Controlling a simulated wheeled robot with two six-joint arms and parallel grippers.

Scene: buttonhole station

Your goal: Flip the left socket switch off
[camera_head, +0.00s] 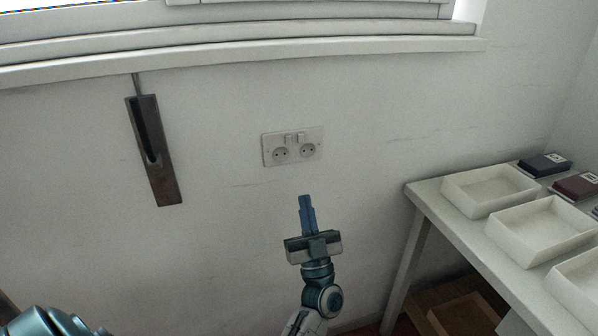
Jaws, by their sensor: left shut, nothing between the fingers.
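A white double socket plate (292,163) is on the wall near the middle of the head view. It has two round outlets side by side, and two small rocker switches sit close together above and between them. The left socket switch (289,139) is the left one of the pair; its on or off position is too small to tell. My left gripper (305,200) points up toward the wall, its blue fingers shut and empty. Its tips appear below the right half of the plate, apart from it in the picture. My right gripper is not in view.
A dark wooden slotted holder (166,185) hangs on the wall to the left. A white table (421,192) at the right bears several white trays (468,205) and small dark boxes (545,165). A window sill (240,57) runs above. The wall around the socket is clear.

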